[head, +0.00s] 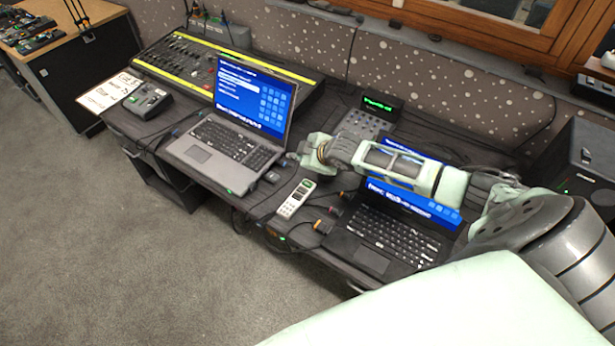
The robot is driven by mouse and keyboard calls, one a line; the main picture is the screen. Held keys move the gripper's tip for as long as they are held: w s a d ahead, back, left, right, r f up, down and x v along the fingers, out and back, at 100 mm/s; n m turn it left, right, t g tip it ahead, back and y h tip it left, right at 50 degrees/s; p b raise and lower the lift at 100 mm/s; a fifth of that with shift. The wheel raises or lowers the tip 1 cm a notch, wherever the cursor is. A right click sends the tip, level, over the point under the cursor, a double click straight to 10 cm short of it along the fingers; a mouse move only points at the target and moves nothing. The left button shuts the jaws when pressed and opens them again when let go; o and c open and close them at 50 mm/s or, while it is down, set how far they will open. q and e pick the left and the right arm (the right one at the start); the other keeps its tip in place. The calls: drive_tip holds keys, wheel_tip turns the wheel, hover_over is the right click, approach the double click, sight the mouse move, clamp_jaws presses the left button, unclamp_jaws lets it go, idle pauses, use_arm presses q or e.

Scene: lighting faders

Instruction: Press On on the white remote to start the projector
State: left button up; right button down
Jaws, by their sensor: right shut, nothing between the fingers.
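The white remote (296,198) lies on the dark desk between the two laptops. It has a green patch near its upper end and dark buttons below; the button labels are too small to read. My right arm comes in from the right across the right laptop. My right gripper (285,161) is shut and empty, seen a little above and left of the remote's upper end, beside the left laptop's right edge. It looks apart from the remote. My left gripper is out of view. No projector can be made out.
The left laptop (205,153) and right laptop (370,259) stand open with blue screens. Cables with coloured plugs (322,226) lie around the remote. A small mixer (362,124) stands behind, a fader console (180,58) at the back left. Grey carpet lies in front.

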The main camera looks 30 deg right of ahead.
drive_tip(key=b, duration=0.8)
hover_over(302, 186)
drive_tip(key=f, duration=0.8)
drive_tip(key=shift+w+d, duration=0.15)
drive_tip(key=shift+w, duration=0.1)
drive_tip(key=shift+f, duration=0.45)
drive_tip(key=shift+f, duration=0.15)
drive_tip(key=shift+f, duration=0.25)
drive_tip(key=shift+f, duration=0.35)
idle(0.6)
drive_tip(key=shift+r, duration=0.15)
drive_tip(key=shift+r+p, duration=0.6)
drive_tip(key=shift+r, duration=0.1)
